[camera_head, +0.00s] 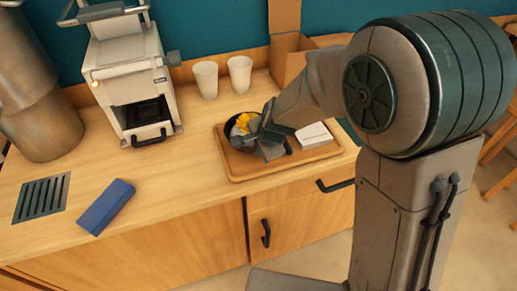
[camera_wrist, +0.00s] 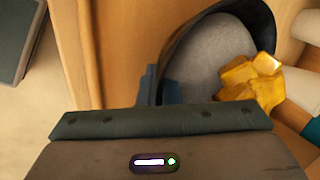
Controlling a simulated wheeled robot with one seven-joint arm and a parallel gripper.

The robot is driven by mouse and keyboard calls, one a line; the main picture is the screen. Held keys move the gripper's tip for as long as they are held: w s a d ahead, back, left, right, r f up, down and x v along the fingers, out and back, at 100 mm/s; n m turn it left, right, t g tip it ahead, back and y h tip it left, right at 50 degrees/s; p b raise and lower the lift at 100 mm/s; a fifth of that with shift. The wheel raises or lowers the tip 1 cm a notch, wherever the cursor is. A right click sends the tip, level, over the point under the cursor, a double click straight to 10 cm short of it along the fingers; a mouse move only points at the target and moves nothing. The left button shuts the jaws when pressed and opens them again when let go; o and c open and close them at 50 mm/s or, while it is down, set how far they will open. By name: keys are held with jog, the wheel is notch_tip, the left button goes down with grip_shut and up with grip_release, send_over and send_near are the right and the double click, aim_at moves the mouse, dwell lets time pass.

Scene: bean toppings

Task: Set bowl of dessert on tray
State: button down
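The dark bowl (camera_head: 231,133) holds a grey dessert with yellow cubes on top (camera_head: 243,122). It is at the left part of the wooden tray (camera_head: 235,172); whether its base touches the tray is hidden. In the wrist view the bowl (camera_wrist: 181,38) is close up at the upper right, its rim running to the fingers. My gripper (camera_head: 265,122) is at the bowl's right side in the head view. In the wrist view its bluish fingertips (camera_wrist: 160,88) sit close together at the rim and appear shut on it. The gripper's body hides part of the bowl.
A white item (camera_head: 314,135) lies on the tray's right part. Two white cups (camera_head: 222,77) stand behind the tray. A white machine (camera_head: 132,75) stands to the left, with a blue box (camera_head: 105,207) in front. The counter between box and tray is clear.

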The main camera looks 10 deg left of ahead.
jog(key=shift+r, duration=0.15)
jog(key=shift+f, duration=0.2)
jog(key=c, duration=1.6)
grip_release()
jog(key=shift+c, duration=0.2)
jog(key=shift+r, duration=0.15)
jog(key=shift+r, duration=0.3)
jog(key=p+v, duration=0.2)
jog(key=v, duration=0.9)
jog(key=shift+s+d+r, duration=0.2)
jog(key=shift+r, duration=0.05)
jog(key=s+d+r+n+h, duration=0.1)
jog(key=s+d+n, duration=0.3)
jog(key=d, duration=0.7)
jog(key=s+d+r+n+h, duration=0.2)
jog(key=s+d+n, duration=0.3)
jog(key=s+d, duration=0.4)
jog(key=shift+d+r+n+g+h, duration=0.25)
jog(key=shift+d+n+g+h, duration=0.05)
jog(key=shift+d, duration=0.85)
